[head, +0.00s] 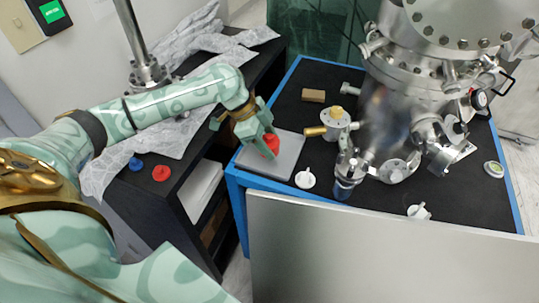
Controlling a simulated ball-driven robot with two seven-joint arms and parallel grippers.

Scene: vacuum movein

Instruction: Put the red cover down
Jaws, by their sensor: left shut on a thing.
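My left gripper (266,140) reaches in from the left and is shut on a red cover (271,142). The fingers hide part of the cover. The cover is over a grey tray (285,160) at the left end of the black, blue-edged table; I cannot tell whether it touches the tray. Another red cover (161,173) lies on the black bench at the left, next to a blue cover (136,164). My right gripper is not in view.
A large steel vacuum chamber (385,110) fills the table's right part. A white cap (305,179), a brass-handled fitting (327,125) and a wooden block (313,96) stand near the tray. A grey panel (380,255) rises in front. Crumpled wrap (140,150) covers much of the bench.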

